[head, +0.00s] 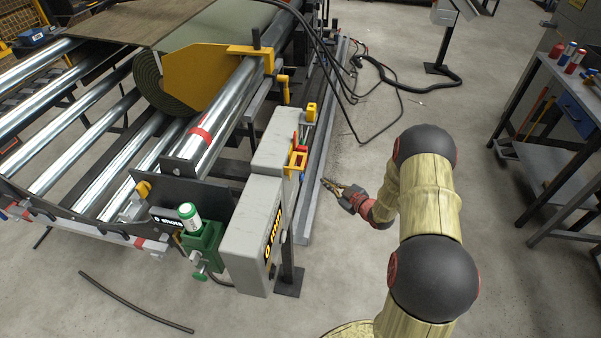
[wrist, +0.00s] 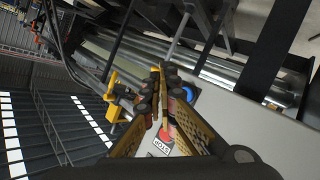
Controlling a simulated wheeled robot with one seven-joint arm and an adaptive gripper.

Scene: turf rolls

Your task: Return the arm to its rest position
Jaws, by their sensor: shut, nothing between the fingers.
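My gripper (head: 325,184) is out over the floor to the right of the grey control box (head: 257,235), at the end of my bent arm. Its fingers point left toward the machine and hold nothing. In the wrist view my gripper (wrist: 160,70) shows with its fingers together. Behind the fingers in that view lie a grey panel with a STOP label (wrist: 159,144), a partly hidden red button and a blue button (wrist: 190,93). I cannot tell the exact gap between the fingers and the panel, but the head view shows them apart from the box.
The roller machine (head: 205,135) with a turf roll (head: 150,82) fills the left. A green fitting (head: 203,245) stands beside the control box. Black cables (head: 345,85) hang behind my gripper. A workbench (head: 570,90) with spray cans stands right. The floor between is mostly clear.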

